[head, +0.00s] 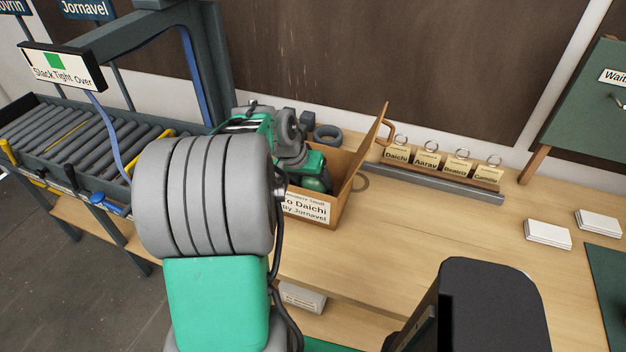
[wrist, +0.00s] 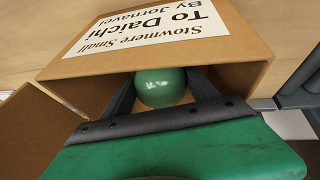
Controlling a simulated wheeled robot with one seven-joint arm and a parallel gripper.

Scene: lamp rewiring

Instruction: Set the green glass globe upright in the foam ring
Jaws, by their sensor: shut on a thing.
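The green glass globe (wrist: 160,88) sits between the two dark fingers of my gripper (wrist: 162,92) in the wrist view. My gripper is shut on it, inside the mouth of an open cardboard box (wrist: 98,70). In the head view the box (head: 338,212) stands on the bench, and the globe shows small and partly hidden, low in it (head: 316,184). Whether the globe touches the box floor cannot be told. I cannot tell if either is the foam ring.
The box's raised flap (head: 371,146) stands on its right side. A rail of name tags (head: 440,172) runs along the back. White card stacks (head: 548,235) lie at right. A roller conveyor (head: 80,138) is at left. The middle bench is clear.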

